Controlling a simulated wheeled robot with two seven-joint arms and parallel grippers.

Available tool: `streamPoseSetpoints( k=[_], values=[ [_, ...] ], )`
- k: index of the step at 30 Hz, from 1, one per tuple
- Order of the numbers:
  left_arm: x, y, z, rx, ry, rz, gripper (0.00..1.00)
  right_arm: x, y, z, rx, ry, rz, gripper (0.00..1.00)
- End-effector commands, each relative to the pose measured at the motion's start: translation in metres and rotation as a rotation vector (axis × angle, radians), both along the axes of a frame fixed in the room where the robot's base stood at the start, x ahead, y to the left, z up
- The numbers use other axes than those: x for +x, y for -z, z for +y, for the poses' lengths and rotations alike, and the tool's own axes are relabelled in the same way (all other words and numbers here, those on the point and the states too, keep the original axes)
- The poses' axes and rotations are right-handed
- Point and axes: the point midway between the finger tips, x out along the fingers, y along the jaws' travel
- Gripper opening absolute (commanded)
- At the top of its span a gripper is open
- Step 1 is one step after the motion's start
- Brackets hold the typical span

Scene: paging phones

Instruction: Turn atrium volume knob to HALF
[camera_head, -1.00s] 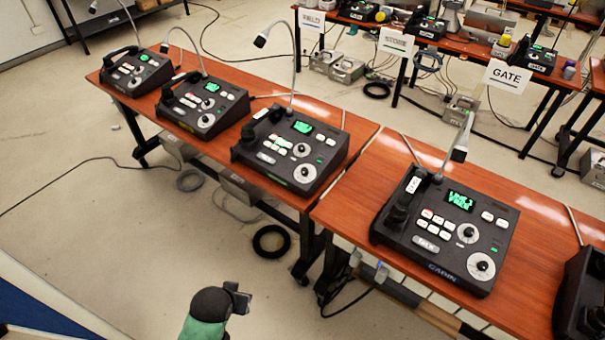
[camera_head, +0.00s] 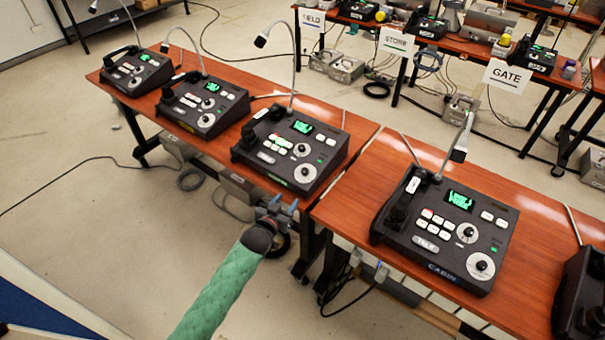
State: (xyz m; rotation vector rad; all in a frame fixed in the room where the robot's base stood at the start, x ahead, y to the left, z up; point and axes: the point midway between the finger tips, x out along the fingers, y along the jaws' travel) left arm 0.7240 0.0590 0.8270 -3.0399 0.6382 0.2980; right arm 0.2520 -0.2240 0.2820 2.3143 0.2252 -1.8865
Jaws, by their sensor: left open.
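Several black paging phones with white knob dials stand on the wooden tables. The phone (camera_head: 262,175) nearest my left gripper on the left table has an upper knob (camera_head: 302,150) and a larger lower knob (camera_head: 305,173); its green front label is too small to read, so I cannot tell if it is the atrium phone. The phone on the right table reads CABIN (camera_head: 441,272), with a lower knob (camera_head: 481,266). My left gripper (camera_head: 283,206) is open and empty, in front of the left table's near edge, apart from the phones. My right gripper is out of view.
The left table (camera_head: 345,140) and right table (camera_head: 345,200) have a narrow gap between them. Gooseneck microphones (camera_head: 293,50) rise behind the phones. Another phone (camera_head: 582,290) is cut off at right. Cables lie on the floor.

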Motion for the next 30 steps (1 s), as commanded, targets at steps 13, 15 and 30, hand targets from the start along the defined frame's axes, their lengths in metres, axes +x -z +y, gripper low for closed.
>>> streamPoseSetpoints(
  k=[13,15,30],
  values=[
    [0.056,-0.016,-0.019,-0.070,0.102,-0.181,0.46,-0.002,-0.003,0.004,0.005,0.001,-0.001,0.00],
    [0.062,-0.017,-0.023,-0.071,0.101,-0.181,0.46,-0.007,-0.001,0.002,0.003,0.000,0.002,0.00],
    [0.114,-0.015,-0.053,-0.069,0.101,-0.179,0.46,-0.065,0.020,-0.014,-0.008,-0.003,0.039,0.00]
  ],
)
